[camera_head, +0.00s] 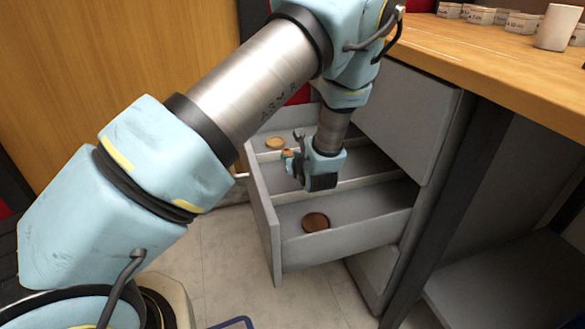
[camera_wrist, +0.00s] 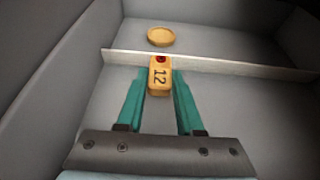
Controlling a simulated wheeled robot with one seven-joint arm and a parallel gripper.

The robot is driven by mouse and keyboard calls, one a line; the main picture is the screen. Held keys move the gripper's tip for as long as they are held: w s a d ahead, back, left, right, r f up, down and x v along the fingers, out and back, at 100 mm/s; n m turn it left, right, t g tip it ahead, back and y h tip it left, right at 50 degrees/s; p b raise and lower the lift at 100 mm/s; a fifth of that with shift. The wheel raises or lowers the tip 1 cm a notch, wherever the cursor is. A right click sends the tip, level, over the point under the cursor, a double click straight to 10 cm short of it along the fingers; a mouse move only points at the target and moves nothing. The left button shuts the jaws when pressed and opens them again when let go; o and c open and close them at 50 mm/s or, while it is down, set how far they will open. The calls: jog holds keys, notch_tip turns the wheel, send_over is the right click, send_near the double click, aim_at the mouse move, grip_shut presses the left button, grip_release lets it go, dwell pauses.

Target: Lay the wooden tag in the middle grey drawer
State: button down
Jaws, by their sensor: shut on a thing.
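The middle grey drawer (camera_head: 345,240) is pulled out, and dividers split it into compartments. My gripper (camera_head: 294,160) is inside or just over its middle compartment, pointing down toward the drawer floor. In the wrist view my gripper (camera_wrist: 160,84) is shut on the wooden tag (camera_wrist: 159,80), a small yellowish block marked 12 with a red spot at its far end. The tag (camera_head: 287,153) is small and partly hidden in the head view. I cannot tell whether it touches the drawer floor.
A pale divider (camera_wrist: 215,65) lies just past the tag. Beyond it is a round yellowish disc (camera_wrist: 160,36), also seen in the head view (camera_head: 275,142). A brown disc (camera_head: 316,222) lies in the near compartment. The wooden worktop (camera_head: 470,50) carries white containers (camera_head: 522,23).

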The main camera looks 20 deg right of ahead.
aim_at(291, 177)
jog(key=shift+f, duration=1.65)
jog(key=shift+b, duration=0.3)
jog(key=shift+f+b, duration=0.35)
jog(key=shift+f, duration=0.2)
jog(key=shift+s+f, duration=0.1)
